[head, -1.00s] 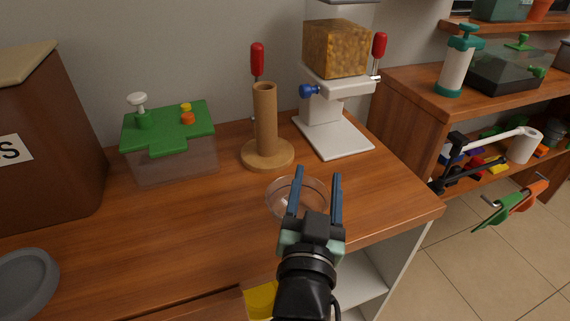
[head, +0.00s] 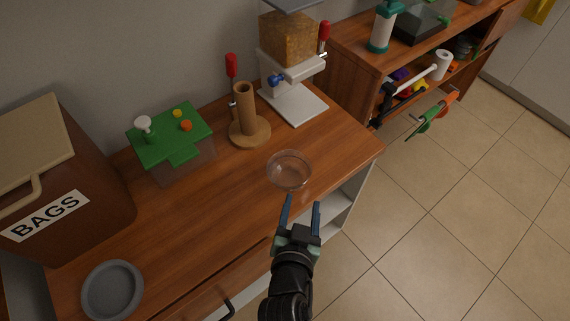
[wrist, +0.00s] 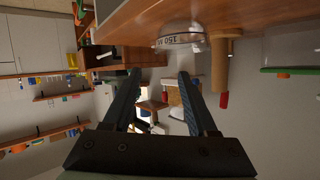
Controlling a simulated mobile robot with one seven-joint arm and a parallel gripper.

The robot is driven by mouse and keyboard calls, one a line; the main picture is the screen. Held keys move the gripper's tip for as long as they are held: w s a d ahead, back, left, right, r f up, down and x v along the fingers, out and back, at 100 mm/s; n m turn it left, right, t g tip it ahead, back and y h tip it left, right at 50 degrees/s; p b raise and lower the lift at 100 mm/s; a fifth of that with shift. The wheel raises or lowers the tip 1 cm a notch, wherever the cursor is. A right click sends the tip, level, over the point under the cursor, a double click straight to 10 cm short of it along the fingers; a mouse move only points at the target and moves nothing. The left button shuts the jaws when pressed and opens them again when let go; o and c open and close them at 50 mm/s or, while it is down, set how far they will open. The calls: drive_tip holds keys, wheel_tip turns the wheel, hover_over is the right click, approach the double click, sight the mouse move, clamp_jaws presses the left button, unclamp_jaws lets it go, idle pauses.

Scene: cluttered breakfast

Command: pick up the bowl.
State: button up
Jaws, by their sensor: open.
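A clear glass bowl (head: 289,170) stands on the wooden counter near its front right edge. My gripper (head: 301,202) is open and empty, just in front of the bowl in the head view, with a gap between the fingertips and the bowl. In the wrist view the bowl (wrist: 182,36) shows beyond the open fingers (wrist: 160,76), towards the top of the picture, with lettering on its side. Nothing is between the fingers. A grey dish (head: 112,290) also lies on the counter at the front left.
A wooden paper-towel post (head: 246,112) stands behind the bowl to the left. A cereal dispenser (head: 291,75) is behind it. A green-lidded box (head: 171,135) and a brown BAGS bin (head: 60,180) are to the left. The counter between dish and bowl is clear.

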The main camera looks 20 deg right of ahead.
sight(306, 179)
drive_tip(key=x, duration=0.7)
drive_tip(key=shift+w+d+f, duration=0.2)
drive_tip(key=shift+f+x, duration=0.15)
drive_tip(key=shift+x, duration=1.15)
drive_tip(key=shift+f+x, duration=0.15)
drive_tip(key=shift+x, duration=1.2)
drive_tip(key=shift+a, duration=0.2)
drive_tip(key=shift+c, duration=0.2)
drive_tip(key=shift+s, duration=0.15)
clamp_jaws()
